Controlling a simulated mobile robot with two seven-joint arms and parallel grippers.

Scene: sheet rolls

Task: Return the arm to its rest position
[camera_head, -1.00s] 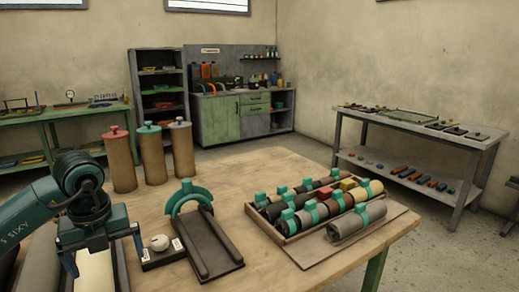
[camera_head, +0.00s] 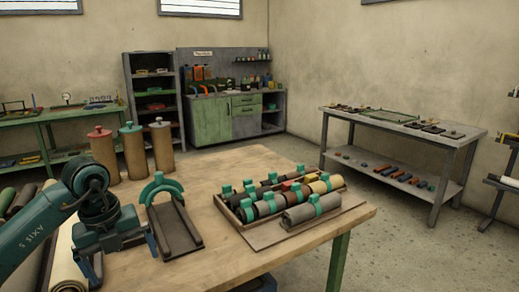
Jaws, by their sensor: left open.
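My left arm comes in from the left, and its teal left gripper (camera_head: 122,260) points down near the table's left front edge. Its two dark fingers stand apart with nothing seen between them. The dark cradle with a teal arch (camera_head: 172,222) stands just right of it. A pale roll (camera_head: 66,262) lies to its left, partly hidden by the arm. My right gripper is out of view.
A wooden table (camera_head: 225,255) spreads ahead. A tray (camera_head: 247,232) of several rolls with teal clips sits at its right, with a grey roll (camera_head: 312,208) at its front. Three capped upright rolls (camera_head: 133,155) stand behind the arm. A side bench (camera_head: 400,130) stands at right.

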